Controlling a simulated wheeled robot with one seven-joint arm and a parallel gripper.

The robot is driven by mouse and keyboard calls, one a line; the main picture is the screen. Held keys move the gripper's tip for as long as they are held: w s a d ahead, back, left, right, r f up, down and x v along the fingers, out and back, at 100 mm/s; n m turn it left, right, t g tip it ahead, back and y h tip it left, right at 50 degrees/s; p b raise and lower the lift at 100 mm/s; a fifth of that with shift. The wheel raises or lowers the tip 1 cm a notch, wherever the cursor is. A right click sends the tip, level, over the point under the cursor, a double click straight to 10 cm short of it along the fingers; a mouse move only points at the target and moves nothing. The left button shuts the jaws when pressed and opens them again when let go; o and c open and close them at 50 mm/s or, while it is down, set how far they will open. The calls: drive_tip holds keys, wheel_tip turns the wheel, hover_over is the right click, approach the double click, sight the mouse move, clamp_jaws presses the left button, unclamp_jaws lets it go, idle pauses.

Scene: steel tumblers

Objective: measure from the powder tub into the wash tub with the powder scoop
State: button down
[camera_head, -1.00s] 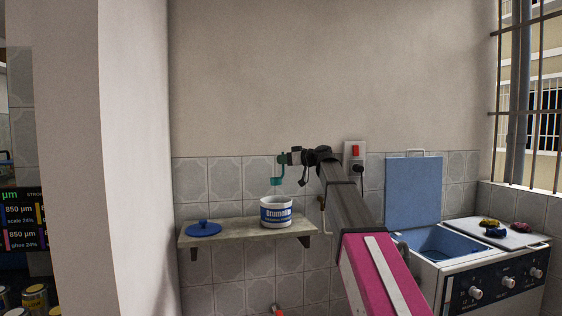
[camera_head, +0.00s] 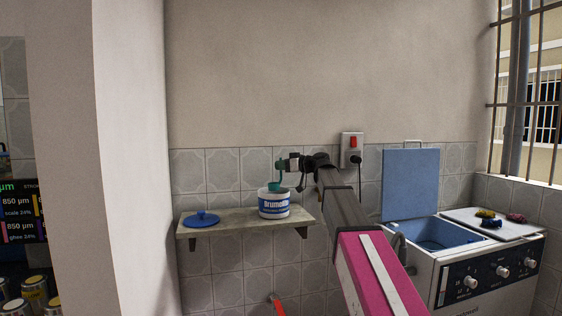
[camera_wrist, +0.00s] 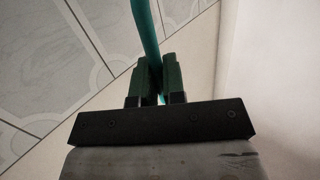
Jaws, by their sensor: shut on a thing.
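The powder tub (camera_head: 274,206), white with a blue label, stands open on a wall shelf. The green powder scoop (camera_head: 278,181) hangs upright with its lower end inside the tub's mouth, so its bowl is hidden. My gripper (camera_head: 284,164) is above the tub, shut on the scoop's handle. In the wrist view the teal handle (camera_wrist: 146,30) runs up from between the fingers of my gripper (camera_wrist: 157,75). The wash tub (camera_head: 435,236) is the blue-lined opening of the white machine at the right, with its blue lid raised.
A blue round lid (camera_head: 201,220) lies on the shelf (camera_head: 236,222) left of the tub. A wall socket (camera_head: 352,149) with a plug is behind my arm. The raised lid (camera_head: 411,183) stands behind the wash tub. Small coloured bundles (camera_head: 490,222) lie on the machine's right cover.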

wheel_tip(320, 180, down, 9)
drive_tip(key=shift+f, duration=0.15)
idle(0.8)
idle(0.9)
drive_tip(key=shift+w+a+r, duration=0.15)
drive_tip(key=shift+r, duration=1.6)
drive_tip(key=shift+w+a+r, duration=0.15)
drive_tip(key=shift+r, duration=1.55)
drive_tip(key=shift+w+a+r, duration=0.15)
drive_tip(key=shift+r, duration=1.7)
drive_tip(key=shift+r, duration=0.1)
wheel_tip(320, 180, up, 5)
drive_tip(key=shift+f, duration=0.1)
